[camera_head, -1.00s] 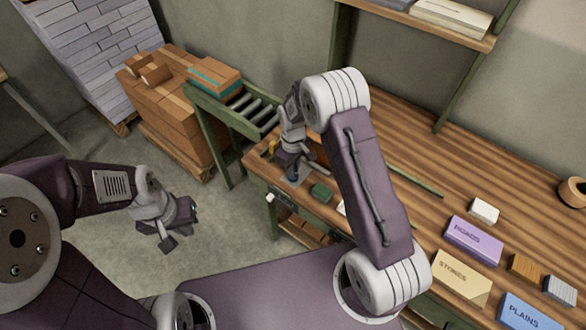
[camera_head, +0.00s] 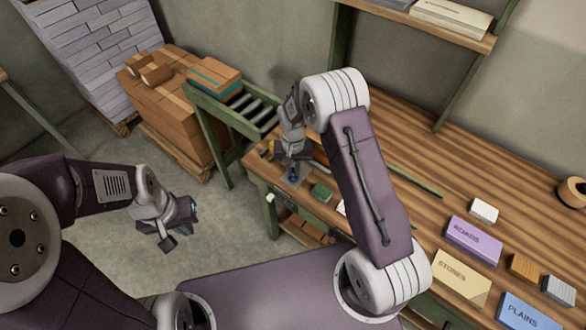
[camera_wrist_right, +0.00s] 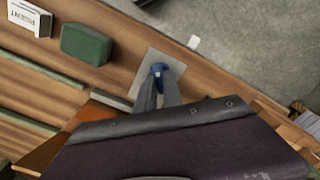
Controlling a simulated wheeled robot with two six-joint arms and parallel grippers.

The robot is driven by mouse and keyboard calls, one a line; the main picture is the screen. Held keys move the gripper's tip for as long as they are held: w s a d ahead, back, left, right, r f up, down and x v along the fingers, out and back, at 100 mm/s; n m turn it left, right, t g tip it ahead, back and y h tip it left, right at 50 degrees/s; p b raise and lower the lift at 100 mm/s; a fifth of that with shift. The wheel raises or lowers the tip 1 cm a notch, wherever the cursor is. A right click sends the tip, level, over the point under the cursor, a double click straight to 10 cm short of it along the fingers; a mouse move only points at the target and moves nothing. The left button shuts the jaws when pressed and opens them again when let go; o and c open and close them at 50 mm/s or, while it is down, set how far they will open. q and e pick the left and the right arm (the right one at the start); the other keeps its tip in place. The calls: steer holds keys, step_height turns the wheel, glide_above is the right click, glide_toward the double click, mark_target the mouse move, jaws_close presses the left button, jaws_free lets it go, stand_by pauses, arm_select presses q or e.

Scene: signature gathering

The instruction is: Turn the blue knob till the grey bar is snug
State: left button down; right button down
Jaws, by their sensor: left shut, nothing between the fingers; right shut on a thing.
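The blue knob (camera_wrist_right: 158,69) shows between my right fingertips in the right wrist view, above a grey plate (camera_wrist_right: 147,60) at the bench edge. My right gripper (camera_wrist_right: 160,82) is shut on the blue knob. In the head view the knob (camera_head: 293,176) is a small blue spot below my right gripper. My left gripper (camera_head: 169,241) is shut and empty, hanging over the floor at left, well away from the bench.
A green block (camera_head: 321,192) lies beside the plate. A purple box (camera_head: 473,240), a tan box (camera_head: 461,278) and a blue box (camera_head: 528,314) stand farther right on the wooden bench (camera_head: 480,170). A roller conveyor (camera_head: 250,107) and stacked cartons (camera_head: 172,110) stand at the left.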

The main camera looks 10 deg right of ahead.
mark_target(293, 171)
steer(key=m, duration=0.4)
steer(key=shift+w+r, duration=0.15)
steer(key=shift+m, duration=2.1)
steer(key=c, duration=1.5)
jaws_free()
step_height(293, 171, up, 9)
steer(key=shift+r+b, duration=0.1)
steer(key=shift+b, duration=0.55)
